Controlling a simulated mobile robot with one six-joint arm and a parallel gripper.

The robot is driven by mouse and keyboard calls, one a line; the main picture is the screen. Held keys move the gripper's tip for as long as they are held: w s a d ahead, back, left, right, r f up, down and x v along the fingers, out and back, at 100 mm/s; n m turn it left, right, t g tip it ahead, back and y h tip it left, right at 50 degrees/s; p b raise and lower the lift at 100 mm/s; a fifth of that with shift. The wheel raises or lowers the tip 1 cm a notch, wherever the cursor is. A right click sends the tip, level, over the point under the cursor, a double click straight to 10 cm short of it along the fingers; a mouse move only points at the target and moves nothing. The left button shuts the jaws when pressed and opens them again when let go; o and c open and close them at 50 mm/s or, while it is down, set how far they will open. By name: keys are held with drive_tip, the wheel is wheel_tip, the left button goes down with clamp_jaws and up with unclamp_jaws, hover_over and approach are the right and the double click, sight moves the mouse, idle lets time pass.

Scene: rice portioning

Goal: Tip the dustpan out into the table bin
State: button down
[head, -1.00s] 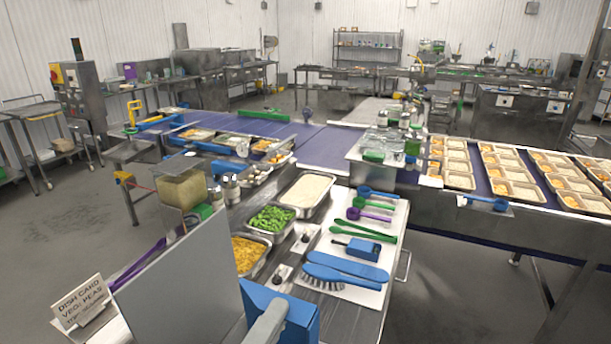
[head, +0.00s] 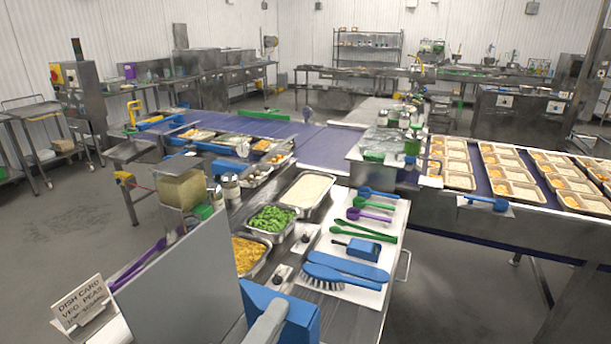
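I cannot clearly make out a dustpan. On the white board (head: 391,217) lie a blue hand brush (head: 343,277) with dark bristles, a flat blue piece (head: 349,264) beside it, and a small blue block-shaped item (head: 365,250) with a dark handle; I cannot tell if one of these is the dustpan. A blue box-like thing (head: 306,319) stands at the bottom edge, cut off by the frame and partly covered by a light grey part; it may be the table bin, and its inside is hidden. My gripper is not in view.
Pans of white rice (head: 307,190), green vegetables (head: 270,219) and orange food (head: 248,255) line the bench left of the board. Blue, green and purple utensils lie on the board. Open floor lies right.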

wheel_tip(320, 180, up, 4)
drive_tip(key=g+y+p, duration=0.2)
drive_tip(key=g+p, duration=0.2)
drive_tip(key=p, duration=0.2)
drive_tip(key=g+y+p, duration=0.1)
drive_tip(key=g+p, duration=0.3)
drive_tip(key=p, duration=0.1)
drive_tip(key=shift+w+r+y+p, duration=0.1)
drive_tip(key=shift+r+y+p, duration=0.05)
drive_tip(key=shift+y+p, duration=0.25)
drive_tip(key=g+y+p, duration=0.1)
drive_tip(key=g+p, duration=0.2)
drive_tip(key=p, duration=0.2)
drive_tip(key=r+g+y+p, duration=0.1)
drive_tip(key=g+p, duration=0.2)
drive_tip(key=p, duration=0.3)
drive_tip(key=g+y+p, duration=0.1)
drive_tip(key=g+p, duration=0.2)
drive_tip(key=p, duration=0.2)
drive_tip(key=shift+r+p, duration=0.3)
